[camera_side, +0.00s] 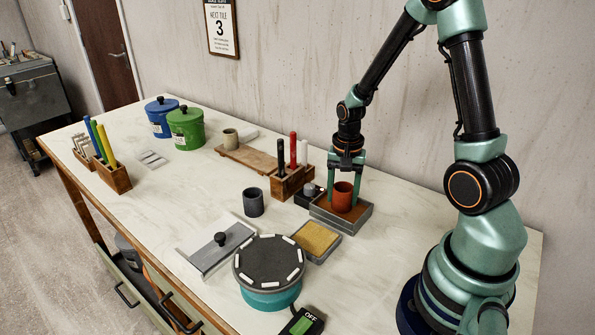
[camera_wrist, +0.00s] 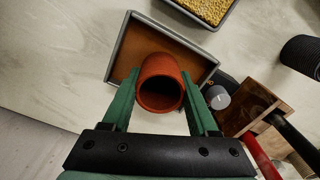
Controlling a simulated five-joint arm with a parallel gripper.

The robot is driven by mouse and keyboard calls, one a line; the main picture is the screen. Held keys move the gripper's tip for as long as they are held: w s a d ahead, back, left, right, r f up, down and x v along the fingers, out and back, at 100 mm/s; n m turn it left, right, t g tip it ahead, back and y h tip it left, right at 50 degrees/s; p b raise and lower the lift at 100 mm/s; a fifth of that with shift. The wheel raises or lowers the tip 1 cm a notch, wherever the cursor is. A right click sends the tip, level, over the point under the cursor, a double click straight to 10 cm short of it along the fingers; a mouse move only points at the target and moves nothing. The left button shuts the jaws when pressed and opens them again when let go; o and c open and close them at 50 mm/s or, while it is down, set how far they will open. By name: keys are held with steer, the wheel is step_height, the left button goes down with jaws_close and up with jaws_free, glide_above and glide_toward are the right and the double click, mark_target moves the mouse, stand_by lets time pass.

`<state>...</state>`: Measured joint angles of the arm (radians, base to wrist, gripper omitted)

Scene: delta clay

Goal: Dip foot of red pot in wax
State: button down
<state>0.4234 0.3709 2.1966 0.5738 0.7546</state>
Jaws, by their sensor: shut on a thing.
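The red pot (camera_side: 342,197) is an open-topped cylinder, upright in the side view. My gripper (camera_side: 346,184) is shut on it, with a green finger on each side. In the wrist view the red pot (camera_wrist: 160,84) shows its open mouth between the fingers of my gripper (camera_wrist: 160,100). The pot is over the grey-rimmed wax tray (camera_side: 322,222) with an orange-brown surface, which also shows in the wrist view (camera_wrist: 125,55). The pot's foot is low at the tray, but I cannot tell whether it touches the wax.
A tray with a yellow sponge-like surface (camera_side: 316,238), a dark grey pot (camera_side: 253,202) and a round turntable (camera_side: 268,264) stand nearby. A wooden tool holder (camera_side: 290,183) and a small dark device with a grey knob (camera_side: 309,192) are close beside the wax tray.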

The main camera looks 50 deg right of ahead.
steer(key=shift+f, duration=0.5)
stand_by(0.8)
stand_by(1.1)
steer(key=shift+r, duration=1.75)
steer(key=shift+r, duration=1.5)
